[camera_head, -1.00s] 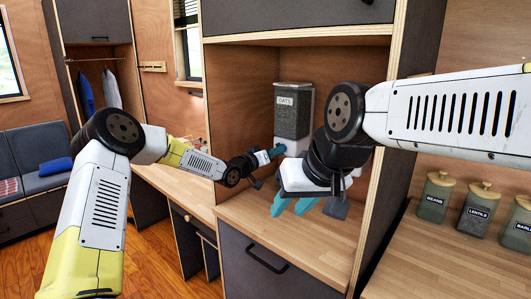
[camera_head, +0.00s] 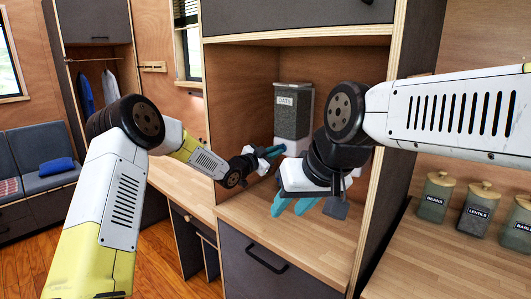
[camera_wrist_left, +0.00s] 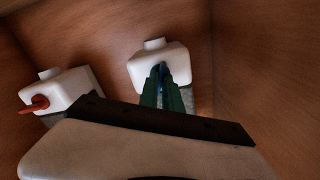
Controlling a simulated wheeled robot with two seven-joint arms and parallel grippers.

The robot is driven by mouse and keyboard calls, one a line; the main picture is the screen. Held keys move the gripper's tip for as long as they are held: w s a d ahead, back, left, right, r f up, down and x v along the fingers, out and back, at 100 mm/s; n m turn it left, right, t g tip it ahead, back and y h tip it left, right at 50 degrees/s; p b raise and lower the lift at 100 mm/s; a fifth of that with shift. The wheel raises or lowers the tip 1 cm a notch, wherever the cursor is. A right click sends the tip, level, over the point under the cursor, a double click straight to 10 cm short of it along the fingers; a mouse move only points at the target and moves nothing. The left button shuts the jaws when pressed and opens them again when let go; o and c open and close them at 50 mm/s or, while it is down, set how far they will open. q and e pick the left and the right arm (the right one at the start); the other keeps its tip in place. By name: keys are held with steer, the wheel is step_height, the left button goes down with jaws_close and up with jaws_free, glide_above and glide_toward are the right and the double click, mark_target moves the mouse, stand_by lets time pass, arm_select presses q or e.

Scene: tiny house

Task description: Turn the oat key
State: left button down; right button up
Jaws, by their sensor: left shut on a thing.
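The oat dispenser (camera_head: 292,112), with an "OATS" label, stands upright in the wooden nook in the head view. My left gripper (camera_head: 275,152) reaches in from the left at its white lower part. In the left wrist view, the teal fingers (camera_wrist_left: 163,88) are shut on a small blue key (camera_wrist_left: 162,72) on the front of a white dispenser base (camera_wrist_left: 150,60). The fingers hide most of the key. My right gripper (camera_head: 292,207) hangs open and empty above the counter, in front of the nook.
In the left wrist view, a second white base (camera_wrist_left: 62,88) with an orange-red key (camera_wrist_left: 36,104) stands beside the first. A beans jar (camera_head: 436,197) and a lentils jar (camera_head: 479,208) stand on the right counter. The nook's wooden counter (camera_head: 270,232) is bare at the front.

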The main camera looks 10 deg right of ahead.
arm_select(q)
steer(key=m, duration=1.2)
steer(key=shift+a+f, duration=0.1)
steer(key=shift+f, duration=0.05)
steer(key=shift+m, duration=0.3)
steer(key=c, duration=1.5)
jaws_free()
steer(key=shift+c, duration=0.2)
steer(key=v, duration=0.7)
steer(key=shift+s+a, duration=0.25)
steer(key=shift+a, duration=0.05)
